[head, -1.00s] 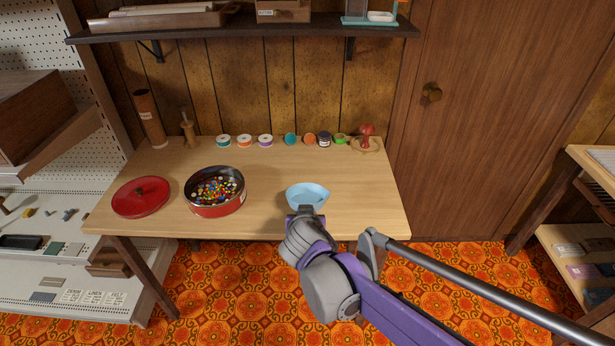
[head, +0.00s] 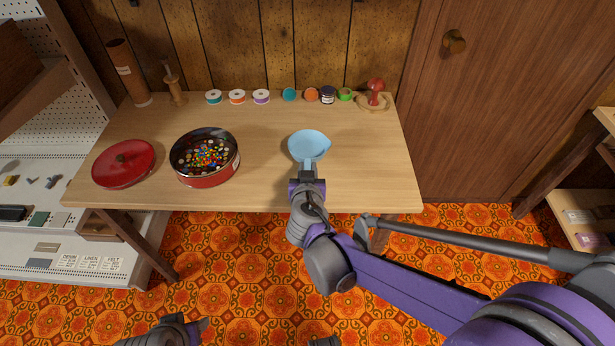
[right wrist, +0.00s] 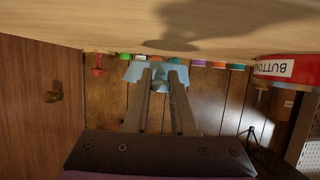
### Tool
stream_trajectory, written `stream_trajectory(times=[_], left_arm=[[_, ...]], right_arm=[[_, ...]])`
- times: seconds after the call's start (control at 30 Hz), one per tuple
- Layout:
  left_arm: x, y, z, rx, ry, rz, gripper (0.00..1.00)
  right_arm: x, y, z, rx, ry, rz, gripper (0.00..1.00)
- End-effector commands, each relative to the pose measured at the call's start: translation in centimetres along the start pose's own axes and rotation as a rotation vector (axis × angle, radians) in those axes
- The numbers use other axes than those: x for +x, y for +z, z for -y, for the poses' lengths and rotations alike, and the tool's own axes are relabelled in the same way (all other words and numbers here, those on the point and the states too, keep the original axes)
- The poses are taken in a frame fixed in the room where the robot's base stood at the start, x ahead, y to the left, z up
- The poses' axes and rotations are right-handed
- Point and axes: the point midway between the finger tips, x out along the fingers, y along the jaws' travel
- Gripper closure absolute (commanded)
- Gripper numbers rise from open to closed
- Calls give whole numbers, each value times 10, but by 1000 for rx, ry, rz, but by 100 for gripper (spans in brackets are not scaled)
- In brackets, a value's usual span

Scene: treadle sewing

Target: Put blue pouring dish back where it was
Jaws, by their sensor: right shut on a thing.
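The blue pouring dish (head: 309,146) is a light blue bowl with a small spout on its right side. It shows over the right half of the wooden table (head: 370,180). My right gripper (head: 307,178) is shut on the dish's near side. In the right wrist view, which is upside down, the fingers (right wrist: 160,88) reach the dish (right wrist: 145,72), and a shadow lies on the table top, so the dish looks held above it. Part of my left arm's end (head: 170,333) shows at the bottom edge; its fingers cannot be made out.
A red tin of buttons (head: 205,176) and its red lid (head: 123,164) lie left of the dish. Several thread spools (head: 237,97), small pots and a red pincushion stand (head: 375,96) line the back edge. Bare wood surrounds the dish.

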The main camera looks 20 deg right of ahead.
Motion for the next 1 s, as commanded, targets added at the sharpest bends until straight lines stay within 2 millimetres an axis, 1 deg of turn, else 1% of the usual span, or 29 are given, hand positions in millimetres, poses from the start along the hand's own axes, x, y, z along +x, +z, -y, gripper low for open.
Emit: stream_trajectory(times=[0.1, 0.2, 0.27, 0.47, 0.6, 0.63, 0.77, 0.8, 1.0], left_arm=[[9, 3, 0, 0, 0, 3, 50], [14, 5, 0, 0, 0, 5, 50], [15, 5, 0, 0, 0, 5, 50], [14, 5, 0, 0, 0, 5, 50], [16, 6, 0, 0, 0, 6, 50], [15, 5, 0, 0, 0, 6, 50], [15, 5, 0, 0, 0, 6, 50], [15, 5, 0, 0, 0, 6, 50], [15, 5, 0, 0, 0, 6, 50]], right_arm=[[8, 17, 0, 0, 0, 1, 100], [13, 29, 0, 0, 0, 1, 100], [13, 32, 0, 0, 0, 1, 100], [12, 30, 0, 0, 0, 0, 100], [14, 34, 0, 0, 0, 1, 100], [14, 33, 0, 1, 0, 1, 70], [14, 33, 0, 0, 0, 0, 47], [14, 33, 0, 0, 0, 0, 46], [14, 33, 0, 0, 0, 0, 46]])
